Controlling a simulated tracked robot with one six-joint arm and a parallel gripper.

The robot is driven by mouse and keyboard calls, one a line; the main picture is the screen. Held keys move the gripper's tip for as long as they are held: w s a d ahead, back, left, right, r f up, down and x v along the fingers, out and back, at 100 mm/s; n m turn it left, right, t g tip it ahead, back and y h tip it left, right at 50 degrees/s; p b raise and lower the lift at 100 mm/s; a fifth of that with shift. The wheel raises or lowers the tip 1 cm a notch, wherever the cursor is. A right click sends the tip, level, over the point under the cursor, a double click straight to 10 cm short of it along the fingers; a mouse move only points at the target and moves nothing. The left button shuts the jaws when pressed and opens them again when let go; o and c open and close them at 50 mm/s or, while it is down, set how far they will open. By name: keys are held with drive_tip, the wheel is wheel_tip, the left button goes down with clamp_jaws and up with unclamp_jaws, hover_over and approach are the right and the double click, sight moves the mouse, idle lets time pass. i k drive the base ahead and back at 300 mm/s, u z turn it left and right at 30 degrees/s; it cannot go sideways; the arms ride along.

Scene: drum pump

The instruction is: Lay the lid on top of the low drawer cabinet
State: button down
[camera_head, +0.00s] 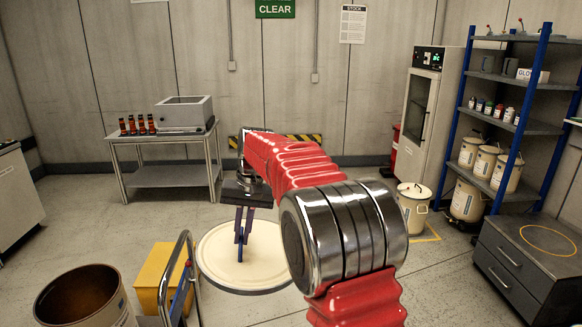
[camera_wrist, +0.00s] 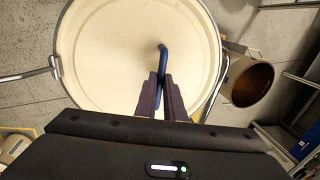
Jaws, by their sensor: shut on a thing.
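The lid (camera_head: 215,262) is a large round cream disc with a thin rim, left of centre in the head view. It fills the upper middle of the wrist view (camera_wrist: 105,60). My gripper (camera_head: 243,235) points down over the lid's middle. Its purple fingers (camera_wrist: 162,92) are shut on the blue handle (camera_wrist: 162,55) of the lid. The lid looks roughly level; its height above the floor is hard to tell. The low drawer cabinet (camera_head: 505,268) stands at the right edge of the head view, grey, with a yellow ring marked on its bare top.
An open, empty-looking drum (camera_head: 85,300) stands at lower left, beside a yellow box (camera_head: 158,275) and a metal cart rail (camera_head: 178,270). A cream container (camera_head: 414,210) stands on the floor left of the cabinet. A blue shelf rack (camera_head: 515,125) rises behind the cabinet.

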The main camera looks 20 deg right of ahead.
sight(534, 235)
drive_tip(key=z, duration=0.05)
drive_tip(key=i, duration=0.6)
drive_tip(key=z, duration=0.4)
drive_tip(key=i, duration=1.15)
drive_tip(key=z, duration=0.65)
drive_tip(key=i, duration=1.2)
drive_tip(key=z, duration=0.75)
drive_tip(key=i, duration=1.45)
drive_tip(key=z, duration=0.7)
drive_tip(key=i, duration=0.7)
drive_tip(key=z, duration=0.35)
